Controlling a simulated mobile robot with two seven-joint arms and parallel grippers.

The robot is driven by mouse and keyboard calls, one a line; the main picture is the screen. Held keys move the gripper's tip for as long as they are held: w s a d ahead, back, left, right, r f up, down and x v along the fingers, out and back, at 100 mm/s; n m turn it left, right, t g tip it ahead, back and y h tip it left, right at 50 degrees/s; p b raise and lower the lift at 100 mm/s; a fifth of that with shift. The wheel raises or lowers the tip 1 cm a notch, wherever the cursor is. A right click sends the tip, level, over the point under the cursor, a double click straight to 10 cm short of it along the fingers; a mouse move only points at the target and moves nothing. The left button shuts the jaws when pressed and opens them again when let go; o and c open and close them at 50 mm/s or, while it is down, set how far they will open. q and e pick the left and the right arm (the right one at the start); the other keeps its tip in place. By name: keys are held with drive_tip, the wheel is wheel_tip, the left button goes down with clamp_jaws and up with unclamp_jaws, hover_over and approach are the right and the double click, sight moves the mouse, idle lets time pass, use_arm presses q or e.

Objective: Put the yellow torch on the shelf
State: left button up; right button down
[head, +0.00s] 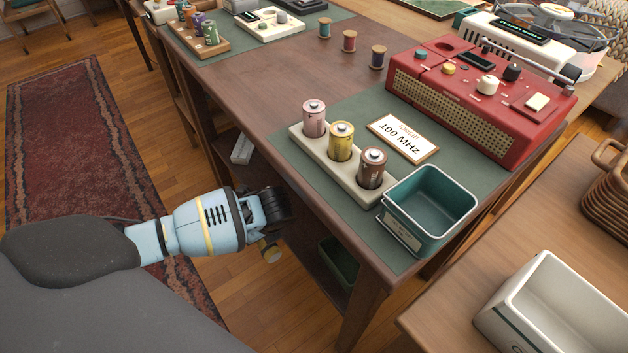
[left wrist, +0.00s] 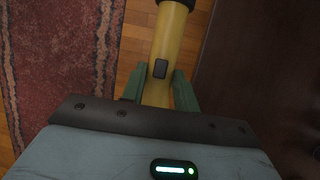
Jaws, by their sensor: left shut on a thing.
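The yellow torch (left wrist: 168,45) is between the green fingers of my left gripper (left wrist: 158,88) in the left wrist view. It has a dark button on its body and a black end at the top edge. The gripper is beside the wooden table's long side, below top height. A dark shelf (head: 258,172) shows under the tabletop, partly hidden by my arm. My right gripper is not in view.
A white object (head: 242,150) and a dark green bin (head: 338,262) sit under the tabletop. On the table (head: 245,85) stand a battery holder (head: 335,172), a teal bin (head: 432,240) and a red radio (head: 480,100). A table leg (head: 362,310) stands at the near corner.

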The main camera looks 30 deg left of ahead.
use_arm(q)
drive_tip(key=shift+w+d, duration=0.1)
drive_tip(key=shift+d, duration=0.1)
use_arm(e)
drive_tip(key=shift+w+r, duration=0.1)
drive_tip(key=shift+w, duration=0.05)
